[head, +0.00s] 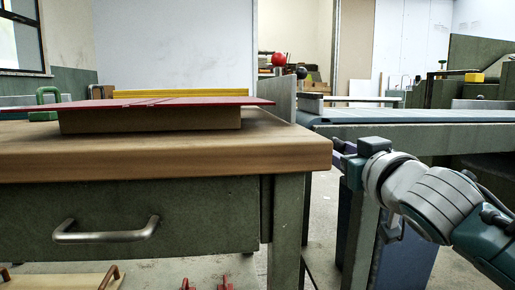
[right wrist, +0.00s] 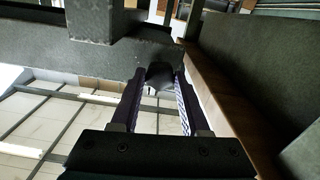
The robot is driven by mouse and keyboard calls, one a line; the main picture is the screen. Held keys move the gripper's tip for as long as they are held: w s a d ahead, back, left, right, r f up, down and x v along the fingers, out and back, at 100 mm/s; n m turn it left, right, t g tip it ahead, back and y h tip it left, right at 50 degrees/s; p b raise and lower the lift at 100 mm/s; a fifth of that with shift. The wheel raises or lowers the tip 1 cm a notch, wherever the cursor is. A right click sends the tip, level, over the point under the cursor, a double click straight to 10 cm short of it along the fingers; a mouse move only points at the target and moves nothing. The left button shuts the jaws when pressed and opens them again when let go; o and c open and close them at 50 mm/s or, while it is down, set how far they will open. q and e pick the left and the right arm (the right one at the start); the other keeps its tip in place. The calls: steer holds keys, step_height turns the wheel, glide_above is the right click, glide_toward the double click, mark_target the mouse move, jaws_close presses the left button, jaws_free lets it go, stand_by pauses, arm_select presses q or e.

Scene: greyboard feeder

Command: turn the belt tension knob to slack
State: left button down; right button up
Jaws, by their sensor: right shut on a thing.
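The belt tension knob (right wrist: 160,74) is a small dark knob in the right wrist view, on the side of a grey-green frame. My right gripper (right wrist: 161,82) is shut on it, one finger on each side. Its turn position cannot be read. In the head view my right gripper (head: 343,150) reaches to the near end of the feeder with the blue-grey belt (head: 400,116); the knob is hidden there. My left gripper is not in view.
A wooden-topped bench (head: 160,157) with a drawer handle (head: 106,234) stands close left of my right gripper. A red board (head: 180,101) lies on a block on it. A red ball (head: 279,59) and a dark ball (head: 301,73) stand behind. A narrow floor gap separates bench and feeder.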

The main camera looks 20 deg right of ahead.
jaws_close()
steer(key=shift+n, duration=0.3)
steer(key=n+p, duration=0.2)
steer(key=n, duration=0.1)
steer(key=shift+r+n, duration=0.1)
steer(key=shift+n, duration=0.2)
steer(key=n+p, duration=0.1)
steer(key=n, duration=0.3)
steer(key=n+p, duration=0.1)
steer(key=n, duration=0.5)
steer(key=shift+n, duration=0.4)
steer(key=n, duration=0.3)
steer(key=shift+n, duration=0.9)
